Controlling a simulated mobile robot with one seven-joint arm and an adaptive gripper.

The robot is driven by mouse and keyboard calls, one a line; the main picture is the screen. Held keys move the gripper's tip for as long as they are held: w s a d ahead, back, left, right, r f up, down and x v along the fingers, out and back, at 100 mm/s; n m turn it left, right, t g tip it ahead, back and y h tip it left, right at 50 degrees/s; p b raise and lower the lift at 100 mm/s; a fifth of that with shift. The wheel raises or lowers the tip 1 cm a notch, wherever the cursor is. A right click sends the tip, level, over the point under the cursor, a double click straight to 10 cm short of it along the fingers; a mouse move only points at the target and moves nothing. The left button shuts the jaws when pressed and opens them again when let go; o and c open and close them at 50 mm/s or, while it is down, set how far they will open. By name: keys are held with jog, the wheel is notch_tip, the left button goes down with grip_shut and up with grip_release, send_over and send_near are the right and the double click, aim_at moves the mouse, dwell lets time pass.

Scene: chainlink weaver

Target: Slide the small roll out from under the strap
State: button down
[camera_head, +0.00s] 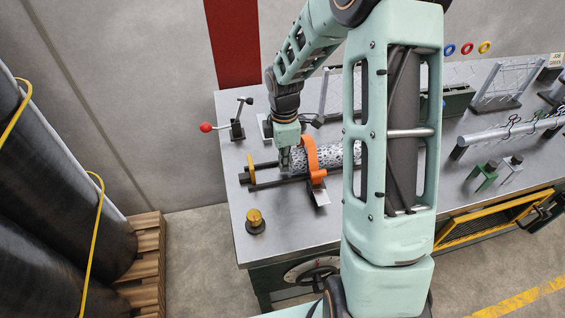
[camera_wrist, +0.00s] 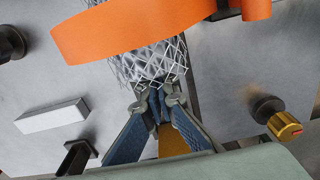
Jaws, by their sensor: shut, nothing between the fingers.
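The small roll (camera_head: 328,154) is silvery wire mesh. It lies on dark rails on the workbench, and my arm hides its right end in the head view. The orange strap (camera_head: 311,158) arches over it, with a short piece of roll on the strap's left side. In the wrist view the mesh roll (camera_wrist: 150,65) passes under the strap (camera_wrist: 130,32). My gripper (camera_head: 284,165) is at the roll's left end, left of the strap. Its fingertips (camera_wrist: 159,98) are together, empty, and overlap the mesh end in the picture; I cannot tell whether they touch it.
A yellow disc (camera_head: 251,168) stands at the left rail end. A brass knob (camera_head: 255,220) stands near the bench's front-left, and a red-balled lever (camera_head: 207,127) behind. A pale block (camera_wrist: 52,116) lies beside the roll. The front-left bench top is mostly clear.

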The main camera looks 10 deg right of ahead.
aim_at(296, 161)
jog(key=d, duration=0.3)
jog(key=shift+d+p, duration=0.35)
jog(key=shift+d, duration=0.05)
jog(key=shift+a, duration=0.1)
